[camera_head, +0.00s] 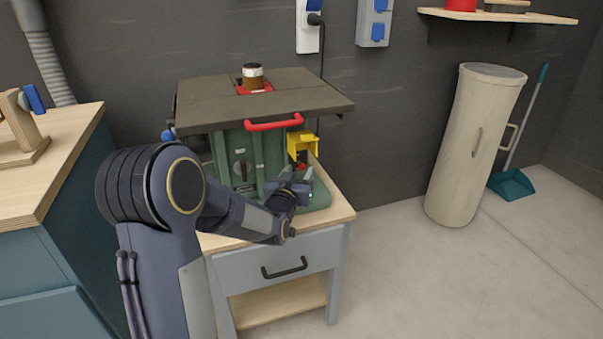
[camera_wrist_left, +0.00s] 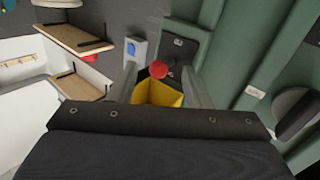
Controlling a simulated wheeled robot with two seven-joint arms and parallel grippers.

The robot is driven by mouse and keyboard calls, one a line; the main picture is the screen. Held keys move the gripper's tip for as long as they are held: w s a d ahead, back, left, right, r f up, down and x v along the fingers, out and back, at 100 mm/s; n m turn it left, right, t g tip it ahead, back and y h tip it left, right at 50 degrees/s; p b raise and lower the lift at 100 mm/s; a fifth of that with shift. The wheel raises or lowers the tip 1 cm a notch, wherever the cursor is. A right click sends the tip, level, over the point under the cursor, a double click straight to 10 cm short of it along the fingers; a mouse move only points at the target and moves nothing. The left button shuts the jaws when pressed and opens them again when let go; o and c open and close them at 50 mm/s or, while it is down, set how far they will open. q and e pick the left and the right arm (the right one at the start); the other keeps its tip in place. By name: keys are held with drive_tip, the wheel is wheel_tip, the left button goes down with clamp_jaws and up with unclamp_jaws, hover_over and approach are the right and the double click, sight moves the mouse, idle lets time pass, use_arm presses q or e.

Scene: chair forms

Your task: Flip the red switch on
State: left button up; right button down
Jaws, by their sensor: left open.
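The green machine (camera_head: 222,160) with a dark flat top stands on a small grey bench. On its front right is a yellow flap (camera_head: 302,143) with a small red switch (camera_head: 301,166) just below it, partly hidden by my left gripper (camera_head: 302,182). In the left wrist view the red switch (camera_wrist_left: 158,69) is a round red knob in front of a dark plate, and the yellow flap (camera_wrist_left: 158,94) lies between my two fingers. My left gripper is open, its fingers to either side of the switch; I cannot tell whether they touch anything. My right gripper is not in view.
A red handle (camera_head: 274,123) crosses the machine's front under the top's edge. A dark knob (camera_head: 240,169) is on the left of its front. A wooden-topped cabinet (camera_head: 62,150) stands at left.

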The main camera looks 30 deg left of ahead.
use_arm(q)
drive_tip(key=shift+w+a, duration=0.2)
drive_tip(key=shift+w, duration=0.5)
